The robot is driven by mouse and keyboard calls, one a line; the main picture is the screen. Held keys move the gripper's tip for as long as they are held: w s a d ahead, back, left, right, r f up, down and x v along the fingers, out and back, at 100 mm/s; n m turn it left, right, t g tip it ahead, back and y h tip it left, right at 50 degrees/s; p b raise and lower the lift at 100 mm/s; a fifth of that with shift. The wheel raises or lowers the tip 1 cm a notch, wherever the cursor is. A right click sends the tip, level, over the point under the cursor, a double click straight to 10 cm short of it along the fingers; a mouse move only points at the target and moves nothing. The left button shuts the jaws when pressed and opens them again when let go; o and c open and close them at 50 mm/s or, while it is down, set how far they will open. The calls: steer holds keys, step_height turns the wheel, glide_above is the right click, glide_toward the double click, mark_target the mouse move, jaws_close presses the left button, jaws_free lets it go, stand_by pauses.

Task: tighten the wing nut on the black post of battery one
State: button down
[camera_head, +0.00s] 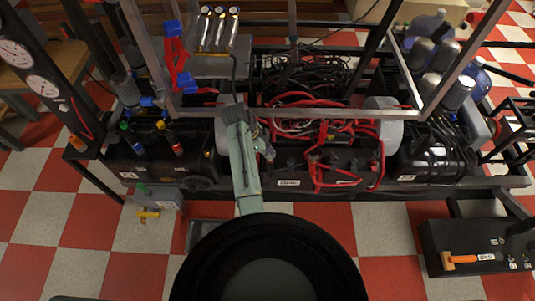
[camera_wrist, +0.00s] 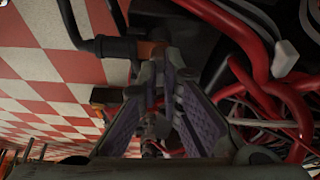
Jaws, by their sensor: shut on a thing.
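In the wrist view my gripper (camera_wrist: 163,85) is shut at a small metal piece at the end of a thick black cable (camera_wrist: 115,47). The piece looks like the wing nut on its post, but the fingertips hide most of it. A copper-coloured part (camera_wrist: 150,48) shows just beyond the fingertips. In the head view my gripper (camera_head: 264,148) is at the front edge of the row of black batteries, left of the red cables. A label (camera_head: 289,183) on the battery front is too small to read. I cannot tell how tight the nut is.
Red cables (camera_head: 345,165) loop close to the right of my gripper; they also show in the wrist view (camera_wrist: 262,75). Metal frame bars (camera_head: 290,113) cross above the batteries. A black box with an orange-handled tool (camera_head: 462,259) stands at lower right. Open checkered floor lies in front.

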steer(key=shift+w+r+m, duration=0.1)
steer(key=shift+m, duration=0.4)
steer(key=c, duration=1.8)
jaws_free()
steer(key=shift+o, duration=0.2)
steer(key=v, duration=1.2)
steer(key=shift+w, duration=0.2)
